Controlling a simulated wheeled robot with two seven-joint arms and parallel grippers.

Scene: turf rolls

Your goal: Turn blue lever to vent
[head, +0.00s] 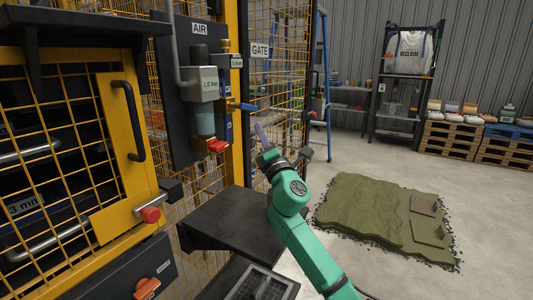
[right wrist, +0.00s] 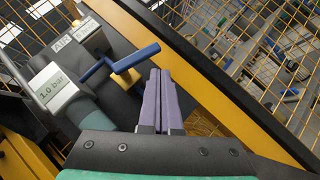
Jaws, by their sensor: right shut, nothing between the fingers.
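The blue lever (head: 243,107) is on the air unit by the yellow post, sticking out to the right under the AIR sign. In the right wrist view the blue lever (right wrist: 137,57) lies slanted, its free end up and to the right, with a brass part beside it. My right gripper (head: 261,130) has purple fingers and sits to the right of and below the lever. In the right wrist view my right gripper (right wrist: 160,75) is shut and empty, its tips close to the lever's free end; I cannot tell if they touch. My left gripper is not in view.
The grey 1.0 bar unit (head: 202,84) and a red knob (head: 217,146) are left of the lever. A yellow post and mesh fence (head: 279,60) stand behind. A dark shelf (head: 219,222) lies below. Open floor with a turf piece (head: 365,215) is at right.

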